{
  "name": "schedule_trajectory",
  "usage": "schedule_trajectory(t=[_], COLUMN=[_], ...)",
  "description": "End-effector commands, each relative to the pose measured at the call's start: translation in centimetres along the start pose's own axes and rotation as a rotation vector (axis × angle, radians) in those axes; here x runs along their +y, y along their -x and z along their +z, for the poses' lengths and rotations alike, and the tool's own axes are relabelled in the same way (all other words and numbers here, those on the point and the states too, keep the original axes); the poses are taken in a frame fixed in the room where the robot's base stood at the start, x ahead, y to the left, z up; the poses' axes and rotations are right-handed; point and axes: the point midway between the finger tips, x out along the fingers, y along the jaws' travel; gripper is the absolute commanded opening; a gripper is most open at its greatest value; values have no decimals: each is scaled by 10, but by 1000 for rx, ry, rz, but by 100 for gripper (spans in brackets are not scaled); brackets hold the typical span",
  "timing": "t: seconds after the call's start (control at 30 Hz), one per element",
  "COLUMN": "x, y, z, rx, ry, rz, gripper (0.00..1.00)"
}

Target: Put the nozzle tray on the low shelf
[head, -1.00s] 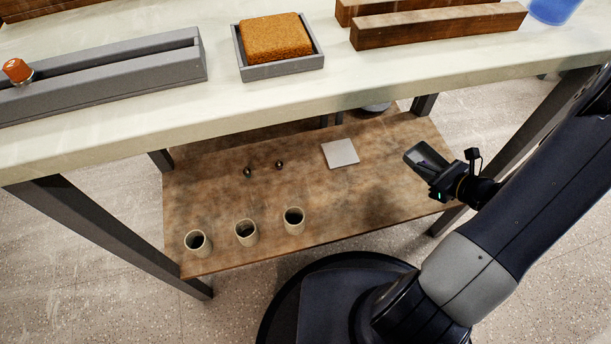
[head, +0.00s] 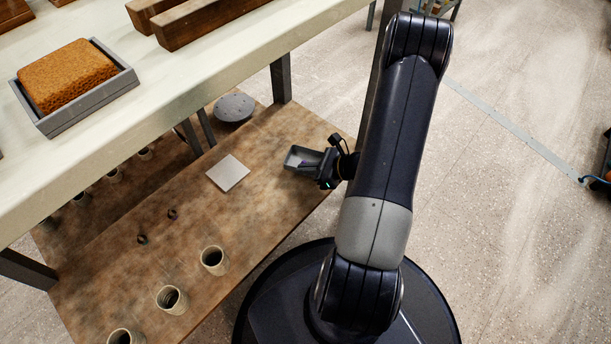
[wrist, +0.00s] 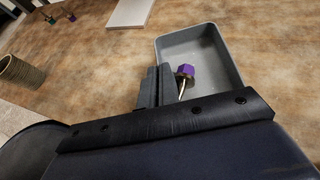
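The nozzle tray (head: 296,152) is a small grey open box over the right end of the brown low shelf (head: 255,205). My gripper (head: 318,168) is at its near side, with the fingers closed on its wall. In the wrist view the tray (wrist: 212,35) appears roughly level, and a purple-topped nozzle (wrist: 185,71) with a brass stem lies inside. The gripper's fingers (wrist: 158,86) are close together at the tray's near left corner. The gripper body hides the tray's near edge. I cannot tell whether the tray's bottom touches the shelf.
A pale square plate (head: 228,172) lies left of the tray. Two small nozzles (head: 142,239) (head: 171,214) stand further left. Several beige cups (head: 214,260) line the front edge. The worktop (head: 180,75) overhangs the shelf's rear. Bare shelf lies between plate and tray.

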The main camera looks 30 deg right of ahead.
Motion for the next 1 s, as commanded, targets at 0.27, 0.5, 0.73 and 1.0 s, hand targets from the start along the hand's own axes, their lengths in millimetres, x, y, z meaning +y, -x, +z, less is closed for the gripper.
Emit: schedule_trajectory(t=[0.27, 0.5, 0.73, 1.0], x=[0, 0, 0, 0], y=[-12, -14, -14, -13], z=[-22, -26, -25, -25], rx=[0, 0, 0, 0], ry=[1, 0, 0, 0], rz=[0, 1, 1, 1], gripper=[0, 0, 18, 24])
